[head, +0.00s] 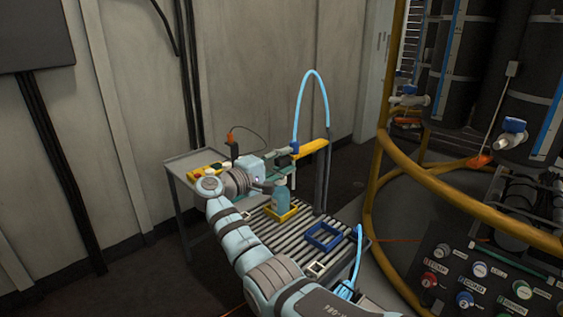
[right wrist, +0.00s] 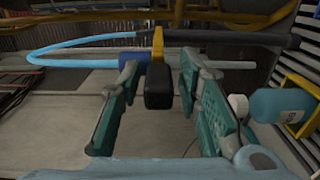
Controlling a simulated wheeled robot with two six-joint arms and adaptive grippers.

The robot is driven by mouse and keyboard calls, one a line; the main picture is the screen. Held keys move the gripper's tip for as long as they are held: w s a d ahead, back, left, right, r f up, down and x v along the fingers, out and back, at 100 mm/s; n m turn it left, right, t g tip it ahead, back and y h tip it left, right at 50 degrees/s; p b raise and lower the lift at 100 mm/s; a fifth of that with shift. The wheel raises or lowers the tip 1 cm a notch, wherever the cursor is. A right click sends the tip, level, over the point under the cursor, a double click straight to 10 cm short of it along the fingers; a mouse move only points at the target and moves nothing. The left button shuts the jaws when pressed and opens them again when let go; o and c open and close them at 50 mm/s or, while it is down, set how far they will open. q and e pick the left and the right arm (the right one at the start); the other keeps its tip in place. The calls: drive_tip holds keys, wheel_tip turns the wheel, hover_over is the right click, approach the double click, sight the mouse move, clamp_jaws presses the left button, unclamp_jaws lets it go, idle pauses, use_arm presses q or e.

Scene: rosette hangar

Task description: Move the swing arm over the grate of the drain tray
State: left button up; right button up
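The yellow swing arm (head: 313,147) is carried by a dark upright post (head: 325,175) at the far right of the stand. A light blue hose (head: 312,74) loops above it. My right gripper (head: 283,163) is at the free end of the swing arm. In the right wrist view the teal-padded fingers of my right gripper (right wrist: 160,80) are apart, with a black handle (right wrist: 158,88) under the yellow swing arm (right wrist: 157,45) between them. Gaps show on both sides of it. The ribbed grate (head: 285,237) of the drain tray lies below. My left gripper is not in view.
A teal bottle (head: 280,197) stands in a yellow frame (head: 281,214) on the grate, just below my gripper; the bottle (right wrist: 285,108) shows at right in the wrist view. A blue square frame (head: 325,237) lies nearer. Yellow railing (head: 372,185) curves at the right.

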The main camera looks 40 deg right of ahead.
drive_tip(key=a, duration=1.2)
drive_tip(key=shift+s, duration=0.25)
drive_tip(key=shift+a, duration=0.1)
